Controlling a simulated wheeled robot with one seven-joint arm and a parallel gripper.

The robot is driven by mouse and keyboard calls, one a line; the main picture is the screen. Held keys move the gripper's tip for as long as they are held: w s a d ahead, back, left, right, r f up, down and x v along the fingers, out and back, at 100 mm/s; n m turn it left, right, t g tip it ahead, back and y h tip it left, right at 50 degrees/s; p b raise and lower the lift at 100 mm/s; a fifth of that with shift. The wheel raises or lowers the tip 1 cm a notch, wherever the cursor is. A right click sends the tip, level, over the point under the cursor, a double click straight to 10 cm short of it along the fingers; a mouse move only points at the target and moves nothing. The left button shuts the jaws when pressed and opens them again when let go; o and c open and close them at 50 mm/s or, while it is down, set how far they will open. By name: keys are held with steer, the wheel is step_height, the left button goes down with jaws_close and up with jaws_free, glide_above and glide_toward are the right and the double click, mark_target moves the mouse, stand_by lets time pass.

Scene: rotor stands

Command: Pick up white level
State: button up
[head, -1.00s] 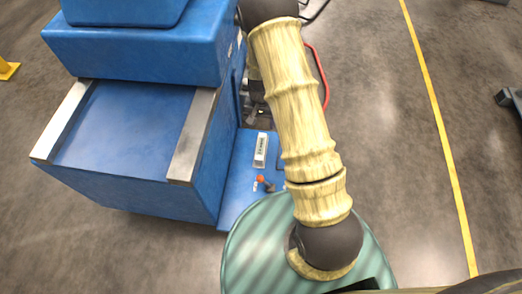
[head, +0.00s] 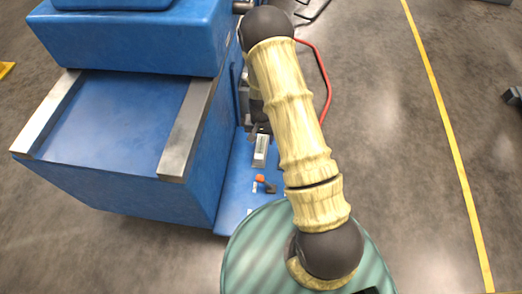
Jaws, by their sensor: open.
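The white level (head: 261,152) is a small pale bar with a dark marking on its face. In the head view it lies on the blue ledge beside the large blue machine. My gripper (head: 259,129) is open, at the far end of the level, partly hidden behind my arm. Its dark fingers look close to the level's far end, but I cannot tell whether they touch it.
A small orange-tipped dark item (head: 265,184) lies on the blue ledge (head: 236,190) nearer me. The blue machine (head: 120,185) with metal rails rises at the left. A red hose (head: 324,75) curves behind my arm.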

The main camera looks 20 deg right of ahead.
mark_target(261, 144)
steer(key=shift+f, duration=0.3)
steer(key=f+b, duration=0.4)
steer(key=f, duration=0.1)
steer(key=shift+w+b, duration=0.3)
steer(key=shift+b, duration=0.05)
stand_by(0.3)
jaws_close()
steer(key=shift+r, duration=0.15)
step_height(261, 144, up, 10)
steer(key=p, duration=0.6)
steer(key=shift+p, duration=0.35)
